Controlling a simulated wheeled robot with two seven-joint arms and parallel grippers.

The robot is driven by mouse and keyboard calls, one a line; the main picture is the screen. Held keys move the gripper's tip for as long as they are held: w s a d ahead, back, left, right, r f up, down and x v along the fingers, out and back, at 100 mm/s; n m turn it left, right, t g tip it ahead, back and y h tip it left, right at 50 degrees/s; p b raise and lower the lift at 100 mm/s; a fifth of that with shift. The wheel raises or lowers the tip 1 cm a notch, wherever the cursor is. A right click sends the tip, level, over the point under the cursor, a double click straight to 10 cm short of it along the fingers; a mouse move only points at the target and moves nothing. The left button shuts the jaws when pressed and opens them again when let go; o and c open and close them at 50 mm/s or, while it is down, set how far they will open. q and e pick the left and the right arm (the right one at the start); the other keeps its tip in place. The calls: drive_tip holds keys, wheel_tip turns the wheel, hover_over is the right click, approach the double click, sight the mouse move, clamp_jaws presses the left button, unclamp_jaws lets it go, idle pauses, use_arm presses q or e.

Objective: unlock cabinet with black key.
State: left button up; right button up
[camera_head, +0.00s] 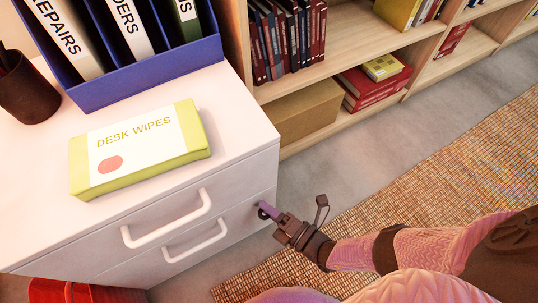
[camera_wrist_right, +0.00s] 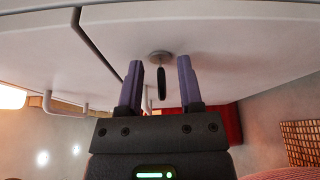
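The white cabinet (camera_head: 240,165) has drawers with white bar handles, and they look shut. In the right wrist view, a round grey lock (camera_wrist_right: 159,56) sits on the cabinet front. A black key (camera_wrist_right: 161,84) stands at the lock, seen nearly edge-on; its tip appears to be in the lock. My right gripper (camera_wrist_right: 159,82) is open, with one purple finger on each side of the key and a gap on both sides. In the head view my right gripper (camera_head: 265,210) is at the cabinet's right front, largely hiding lock and key. My left gripper is not in view.
On the cabinet top are a yellow-green desk wipes pack (camera_head: 140,148), a blue binder holder (camera_head: 140,80) and a dark cup (camera_head: 28,88). A wooden bookshelf (camera_head: 345,60) stands behind. A red object (camera_head: 75,292) is below. A woven rug (camera_head: 430,170) covers the floor at right.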

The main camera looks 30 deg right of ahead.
drive_tip(key=shift+s, duration=0.1)
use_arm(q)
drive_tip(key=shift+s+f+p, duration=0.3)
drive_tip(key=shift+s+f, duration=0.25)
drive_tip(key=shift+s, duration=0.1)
use_arm(e)
drive_tip(key=v, duration=0.9)
drive_tip(key=shift+s+d, duration=0.25)
drive_tip(key=shift+s, duration=0.1)
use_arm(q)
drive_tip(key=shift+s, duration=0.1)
use_arm(e)
drive_tip(key=shift+f, duration=0.1)
